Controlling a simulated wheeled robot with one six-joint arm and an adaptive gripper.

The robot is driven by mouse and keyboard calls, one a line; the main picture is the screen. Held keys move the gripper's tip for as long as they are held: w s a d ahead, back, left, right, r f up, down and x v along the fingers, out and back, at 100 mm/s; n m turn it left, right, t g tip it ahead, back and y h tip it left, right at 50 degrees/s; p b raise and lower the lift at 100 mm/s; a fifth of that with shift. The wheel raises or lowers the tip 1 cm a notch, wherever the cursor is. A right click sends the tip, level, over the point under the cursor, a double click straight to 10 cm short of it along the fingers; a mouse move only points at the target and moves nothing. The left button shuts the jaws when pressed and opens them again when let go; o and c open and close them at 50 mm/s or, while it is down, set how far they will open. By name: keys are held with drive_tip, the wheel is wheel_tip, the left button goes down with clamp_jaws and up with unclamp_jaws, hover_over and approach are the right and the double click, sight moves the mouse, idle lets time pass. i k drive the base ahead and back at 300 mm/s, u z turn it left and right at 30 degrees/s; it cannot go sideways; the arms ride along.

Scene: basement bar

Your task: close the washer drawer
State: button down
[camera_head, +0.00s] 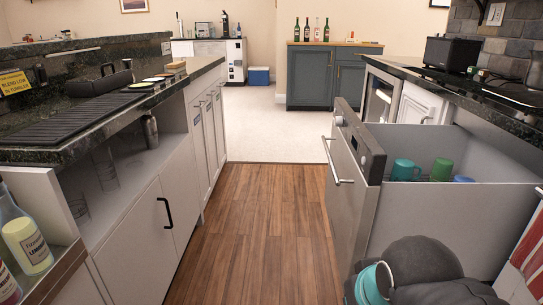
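The washer drawer (440,215) stands pulled open on the right side of the aisle. Its steel front (350,200) faces left and has a horizontal bar handle (332,162) on its outer side. A dark control panel (363,145) sits at the top of the front. A teal cup (404,170), a green cup (441,169) and a blue cup (463,179) show inside the drawer. Dark grey links of my arm fill the bottom right, in front of the drawer's near side wall. My gripper is not in view.
The wooden floor aisle (255,225) is clear between the left counter (90,100) and the open drawer. White cabinets (150,230) line the left. A dark stone countertop (470,95) runs above the drawer on the right. A grey cabinet (320,80) with bottles stands at the back.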

sight(483, 222)
drive_tip(key=u, duration=0.1)
drive_tip(key=k, duration=0.8)
drive_tip(key=z, duration=0.95)
drive_tip(key=i, duration=0.45)
drive_tip(key=u, duration=0.1)
